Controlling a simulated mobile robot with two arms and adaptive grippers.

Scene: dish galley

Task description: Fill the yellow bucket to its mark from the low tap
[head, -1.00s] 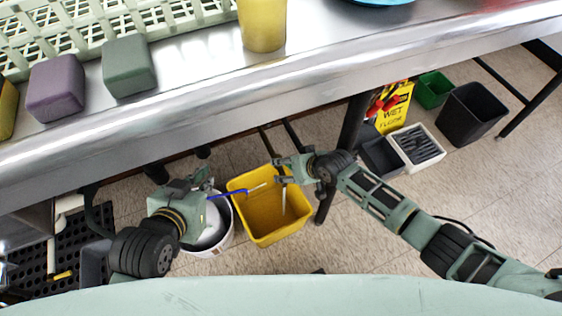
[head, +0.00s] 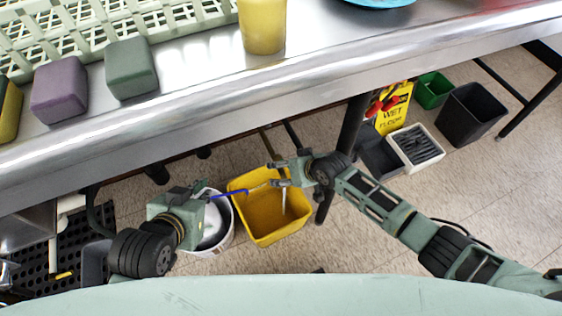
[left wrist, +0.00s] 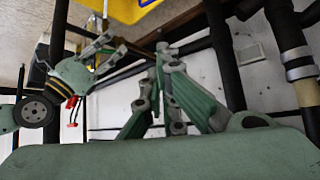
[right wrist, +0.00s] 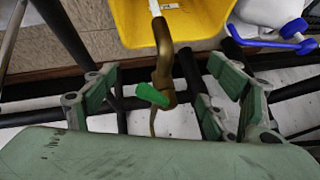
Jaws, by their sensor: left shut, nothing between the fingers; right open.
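The yellow bucket (head: 262,232) stands on the floor under the counter; its mark and water level cannot be made out. The brass tap (right wrist: 163,62) with a green lever (right wrist: 152,95) shows in the right wrist view, with the bucket beyond it. A thin pale streak (head: 284,200), apparently running water, drops into the bucket. My right gripper (head: 275,174) is open above the bucket's back edge; its fingers (right wrist: 168,98) stand on either side of the tap lever in view, contact unclear. My left gripper (head: 204,192) is shut and empty above the white bucket; its fingertips meet in the left wrist view (left wrist: 162,52).
A white bucket (head: 222,240) with a blue-handled tool (head: 232,193) stands left of the yellow one. A dark counter leg (head: 352,128) stands to the right. Further right are a yellow wet-floor sign (head: 397,108), bins and a dark bin (head: 470,115). Open floor lies to the lower right.

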